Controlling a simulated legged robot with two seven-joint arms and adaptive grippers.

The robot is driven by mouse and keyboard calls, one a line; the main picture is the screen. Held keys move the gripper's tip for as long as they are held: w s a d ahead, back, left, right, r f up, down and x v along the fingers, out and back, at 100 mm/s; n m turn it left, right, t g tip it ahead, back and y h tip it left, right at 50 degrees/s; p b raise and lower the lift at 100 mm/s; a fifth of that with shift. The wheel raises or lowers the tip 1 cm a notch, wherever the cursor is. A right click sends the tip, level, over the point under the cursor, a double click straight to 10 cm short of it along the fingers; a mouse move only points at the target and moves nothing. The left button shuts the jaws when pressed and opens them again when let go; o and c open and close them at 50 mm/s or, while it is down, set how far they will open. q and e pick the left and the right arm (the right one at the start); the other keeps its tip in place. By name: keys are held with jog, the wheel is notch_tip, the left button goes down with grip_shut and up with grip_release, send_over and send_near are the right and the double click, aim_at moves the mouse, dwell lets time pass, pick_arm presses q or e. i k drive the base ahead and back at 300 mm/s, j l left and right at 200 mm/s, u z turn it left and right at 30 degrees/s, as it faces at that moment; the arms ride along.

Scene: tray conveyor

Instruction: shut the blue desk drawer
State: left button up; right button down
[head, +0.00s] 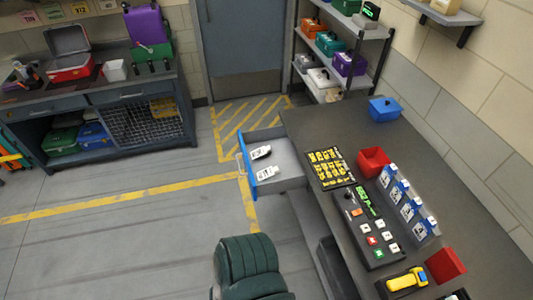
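The blue desk drawer (247,178) stands pulled out from the left side of the dark desk (308,122). Its blue front faces left, with a pale handle (240,165) on it. Two white bottles with dark caps (266,172) lie inside on the grey drawer floor. A clear gap separates the blue front from the desk side. Neither of my grippers is in view.
A dark green padded seat (247,262) stands at the bottom centre, below the drawer. On the desk are a control panel (366,226), a red bin (373,161) and blue-white bottles (411,205). The striped floor left of the drawer is clear.

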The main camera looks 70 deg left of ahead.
aim_at(291, 175)
jog(key=j+u, duration=0.1)
jog(key=u, duration=1.75)
